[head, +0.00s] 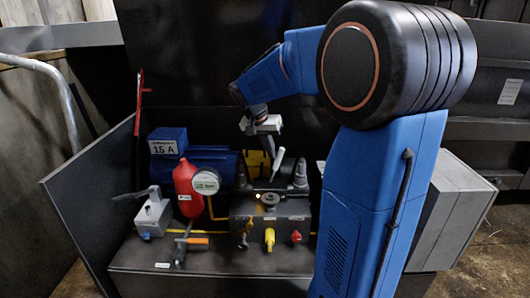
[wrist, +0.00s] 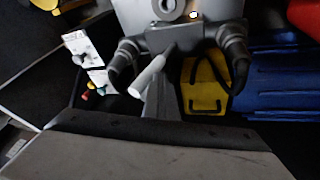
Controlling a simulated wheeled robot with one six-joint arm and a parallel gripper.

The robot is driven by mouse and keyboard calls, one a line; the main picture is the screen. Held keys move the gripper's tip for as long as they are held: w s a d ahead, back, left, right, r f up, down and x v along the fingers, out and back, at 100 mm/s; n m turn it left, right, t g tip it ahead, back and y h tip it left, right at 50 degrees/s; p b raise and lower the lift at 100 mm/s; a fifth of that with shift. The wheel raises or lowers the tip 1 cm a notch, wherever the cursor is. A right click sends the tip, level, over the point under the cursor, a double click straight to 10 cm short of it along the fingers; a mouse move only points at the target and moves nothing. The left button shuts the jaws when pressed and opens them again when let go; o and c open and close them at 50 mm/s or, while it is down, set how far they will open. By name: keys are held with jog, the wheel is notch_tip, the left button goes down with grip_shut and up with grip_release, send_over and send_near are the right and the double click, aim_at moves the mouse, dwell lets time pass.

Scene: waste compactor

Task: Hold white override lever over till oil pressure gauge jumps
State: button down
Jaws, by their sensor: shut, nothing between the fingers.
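The white override lever (head: 278,164) rises from the grey valve block (head: 285,212), its top leaning to the right in the head view. In the wrist view the lever (wrist: 148,77) slants from the block toward the lower left. My gripper (head: 269,150) is shut and empty, pointing down just left of the lever's upper end in the head view. I cannot tell whether it touches the lever.
A red bottle (head: 186,188), a blue box marked 15 A (head: 168,142) and a grey box with a lever (head: 153,214) stand left. A yellow knob (head: 269,238) and red knob (head: 296,237) are on the block's front. A dark side panel (head: 88,205) bounds the left.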

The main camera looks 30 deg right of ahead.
jog(key=shift+s+d+t+y, duration=0.3)
jog(key=shift+s+d, duration=0.25)
jog(key=shift+d, duration=0.3)
jog(key=shift+s+d+f, duration=0.3)
jog(key=shift+s, duration=0.05)
dwell(2.0)
dwell(3.0)
